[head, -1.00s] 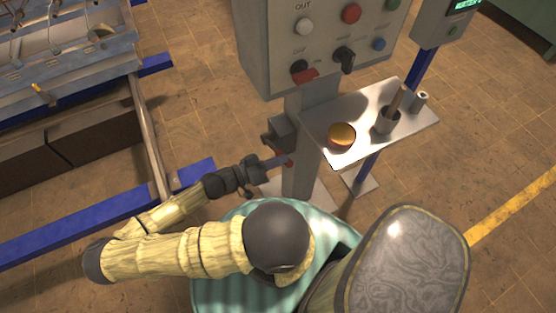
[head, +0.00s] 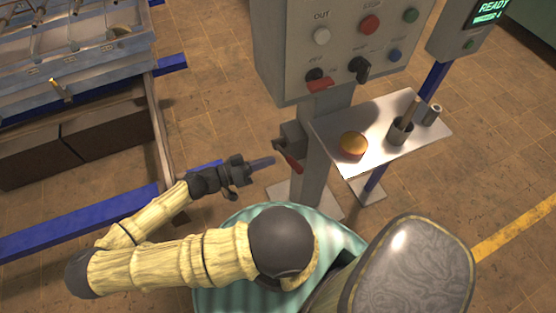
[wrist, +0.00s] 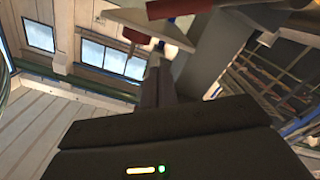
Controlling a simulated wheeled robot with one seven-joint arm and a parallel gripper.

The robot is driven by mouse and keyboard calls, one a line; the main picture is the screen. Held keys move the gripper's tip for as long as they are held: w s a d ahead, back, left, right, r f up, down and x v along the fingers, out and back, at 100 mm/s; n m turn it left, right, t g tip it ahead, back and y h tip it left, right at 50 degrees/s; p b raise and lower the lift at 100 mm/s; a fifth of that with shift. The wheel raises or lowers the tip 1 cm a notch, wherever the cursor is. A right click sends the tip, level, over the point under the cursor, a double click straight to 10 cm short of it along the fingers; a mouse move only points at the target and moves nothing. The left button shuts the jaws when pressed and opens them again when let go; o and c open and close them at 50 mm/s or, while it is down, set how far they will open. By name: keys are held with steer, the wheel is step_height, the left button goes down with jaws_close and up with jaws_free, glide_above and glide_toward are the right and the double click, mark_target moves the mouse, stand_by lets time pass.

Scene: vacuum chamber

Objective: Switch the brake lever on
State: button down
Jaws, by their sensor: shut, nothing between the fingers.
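The brake lever (head: 288,157) is a red handle on a dark box (head: 293,136) at the left side of the grey post, below the control panel. It slants down and to the right from the box. My gripper (head: 264,161) is shut and empty, just left of the lever, with a small gap seeming to show between them in the head view. In the wrist view my shut fingers (wrist: 157,84) point upward in the picture.
The grey control panel (head: 343,45) with buttons and switches tops the post (head: 318,165). A blue-framed rig (head: 80,228) stands at left.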

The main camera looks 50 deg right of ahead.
steer(key=v, duration=0.4)
steer(key=shift+s+a+r+b, duration=0.1)
steer(key=shift+a+b, duration=0.05)
steer(key=shift+b, duration=0.25)
